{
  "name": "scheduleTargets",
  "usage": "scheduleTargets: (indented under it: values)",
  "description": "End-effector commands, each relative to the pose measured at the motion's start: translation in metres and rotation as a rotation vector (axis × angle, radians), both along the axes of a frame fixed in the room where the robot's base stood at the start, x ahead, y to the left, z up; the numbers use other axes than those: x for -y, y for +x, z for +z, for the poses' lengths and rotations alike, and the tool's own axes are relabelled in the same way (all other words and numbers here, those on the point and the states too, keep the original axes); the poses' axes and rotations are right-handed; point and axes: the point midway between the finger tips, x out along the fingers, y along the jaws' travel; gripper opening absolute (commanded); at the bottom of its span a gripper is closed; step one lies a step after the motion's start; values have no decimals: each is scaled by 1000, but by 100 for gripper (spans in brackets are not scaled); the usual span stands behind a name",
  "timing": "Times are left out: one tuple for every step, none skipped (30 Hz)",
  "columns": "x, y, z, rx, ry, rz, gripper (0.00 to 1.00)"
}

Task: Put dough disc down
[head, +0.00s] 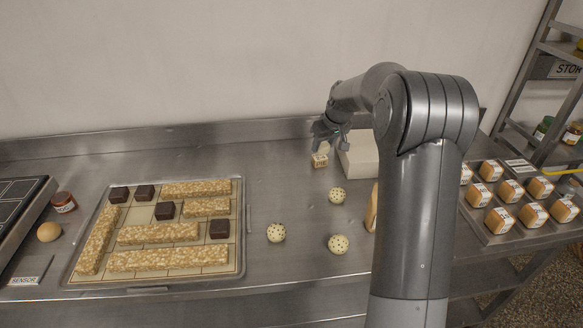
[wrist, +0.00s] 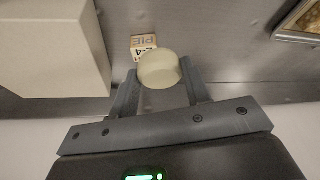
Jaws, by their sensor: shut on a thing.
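The dough disc (wrist: 159,70) is a pale, round, thick piece between the two fingers of my gripper (wrist: 160,80) in the wrist view. My gripper is shut on it. A small cream block with "PIE" lettering (wrist: 143,42) shows just beyond the disc and is partly covered by it. In the head view, my gripper (head: 324,136) is at the back of the steel counter, just above the lettered block (head: 320,160). The disc is hard to make out there, and I cannot tell whether it touches the block.
A white box (head: 358,155) stands right beside my gripper. Several speckled balls (head: 337,195) lie in front on the counter. A tray (head: 240,255) of oat bars and dark cubes is at left. Another tray (head: 499,238) of labelled loaves is at right. The counter between left tray and gripper is clear.

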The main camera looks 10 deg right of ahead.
Motion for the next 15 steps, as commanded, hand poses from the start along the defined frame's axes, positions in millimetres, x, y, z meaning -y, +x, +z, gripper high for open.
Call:
scheduleTargets:
  values:
    - [5,7,-1,2,3,8,21]
    - [8,10,-1,2,4,13,21]
    - [10,13,-1,2,5,20,21]
    - [11,15,-2,4,5,24,21]
    - [10,17,-2,3,5,28,21]
    - [8,19,-4,4,6,31,21]
    - [5,22,-7,4,7,32,21]
    - [1,24,-10,3,7,35,21]
    - [-7,27,-14,3,7,36,21]
    - [-12,30,-18,3,7,36,21]
    - [-19,33,-22,3,7,37,21]
    - [-27,38,-28,3,7,37,21]
    - [-33,41,-32,3,6,36,21]
    - [-40,44,-37,2,5,37,21]
    - [-47,49,-42,2,5,35,21]
